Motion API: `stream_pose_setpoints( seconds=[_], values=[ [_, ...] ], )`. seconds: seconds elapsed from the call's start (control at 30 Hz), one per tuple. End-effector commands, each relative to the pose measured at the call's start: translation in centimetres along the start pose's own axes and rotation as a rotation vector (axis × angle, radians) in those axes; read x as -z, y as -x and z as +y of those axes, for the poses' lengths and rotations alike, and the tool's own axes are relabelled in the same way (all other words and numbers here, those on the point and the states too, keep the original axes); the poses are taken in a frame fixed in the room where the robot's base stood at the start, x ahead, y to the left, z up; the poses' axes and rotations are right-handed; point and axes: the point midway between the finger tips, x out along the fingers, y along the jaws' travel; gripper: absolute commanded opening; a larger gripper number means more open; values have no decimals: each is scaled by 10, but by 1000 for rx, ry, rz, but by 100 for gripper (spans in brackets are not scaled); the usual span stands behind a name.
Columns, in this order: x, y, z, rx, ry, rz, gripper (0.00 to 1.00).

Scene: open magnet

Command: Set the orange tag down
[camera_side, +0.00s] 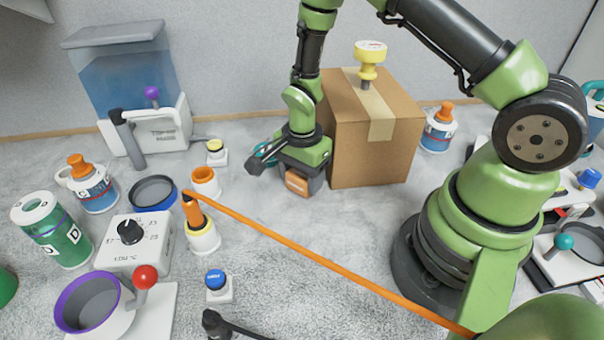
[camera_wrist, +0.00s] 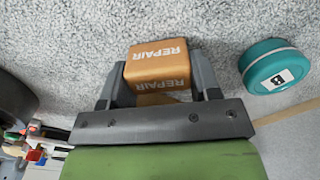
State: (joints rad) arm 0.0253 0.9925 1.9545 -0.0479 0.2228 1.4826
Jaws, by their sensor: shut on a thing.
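The orange tag (camera_wrist: 158,65) is a small block with "REPAIR" printed on two faces in the wrist view. My gripper (camera_wrist: 158,85) is shut on it, with a dark finger at each side. In the side view the tag (camera_side: 297,182) shows between the fingers of my gripper (camera_side: 298,184), low over the grey carpet in front of the cardboard box. I cannot tell whether its underside touches the carpet.
The cardboard box (camera_side: 372,135) stands close by, with a yellow-knobbed stamp (camera_side: 370,62) on top. A teal round object (camera_wrist: 275,66) marked B lies near the tag. An orange strap (camera_side: 330,262) crosses the carpet. Clear carpet (camera_side: 275,215) lies in front.

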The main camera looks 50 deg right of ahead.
Motion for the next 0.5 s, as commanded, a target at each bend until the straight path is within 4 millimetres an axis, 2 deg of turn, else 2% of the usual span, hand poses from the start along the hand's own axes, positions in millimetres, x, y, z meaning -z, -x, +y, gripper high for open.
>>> stream_pose_setpoints(
  seconds=[0.2, 0.23, 0.3, 0.33, 0.5],
  values=[
    [0, -3, 0, -1, 1, 0, 33],
    [0, -3, 0, -1, 1, 0, 64],
    [0, -3, 0, -1, 1, 0, 80],
    [0, -3, 0, -1, 1, 0, 82],
    [0, -2, 0, -1, 1, 0, 82]
  ],
)
